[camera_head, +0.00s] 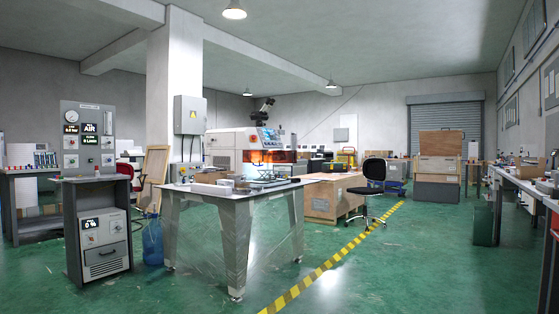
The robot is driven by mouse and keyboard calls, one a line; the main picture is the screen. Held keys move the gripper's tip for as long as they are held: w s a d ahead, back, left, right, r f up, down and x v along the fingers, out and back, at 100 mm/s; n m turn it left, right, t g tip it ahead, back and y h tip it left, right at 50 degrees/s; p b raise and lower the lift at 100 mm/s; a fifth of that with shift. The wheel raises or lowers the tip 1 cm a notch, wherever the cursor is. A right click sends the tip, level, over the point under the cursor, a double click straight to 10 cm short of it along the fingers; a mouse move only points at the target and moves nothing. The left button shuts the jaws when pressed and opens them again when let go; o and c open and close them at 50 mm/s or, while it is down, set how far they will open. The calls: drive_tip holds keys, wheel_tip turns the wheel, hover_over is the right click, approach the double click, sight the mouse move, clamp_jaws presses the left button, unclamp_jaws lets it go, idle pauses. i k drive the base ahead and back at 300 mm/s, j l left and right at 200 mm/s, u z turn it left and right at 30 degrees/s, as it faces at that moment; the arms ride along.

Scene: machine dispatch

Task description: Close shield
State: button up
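Things on the table hide part of the machine's lower front. My gripper and arm are not in view.
A metal table (235,222) with several items stands in front of the machine. A grey cabinet (100,240) is at left, with a blue water bottle (152,240) beside it. A wooden crate (328,196) and black chair (372,185) stand right.

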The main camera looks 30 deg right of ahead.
sight(269, 156)
drive_tip(key=i+l+z, duration=0.3)
drive_tip(key=i, duration=0.15)
drive_tip(key=i+z, duration=0.25)
drive_tip(key=i, duration=0.25)
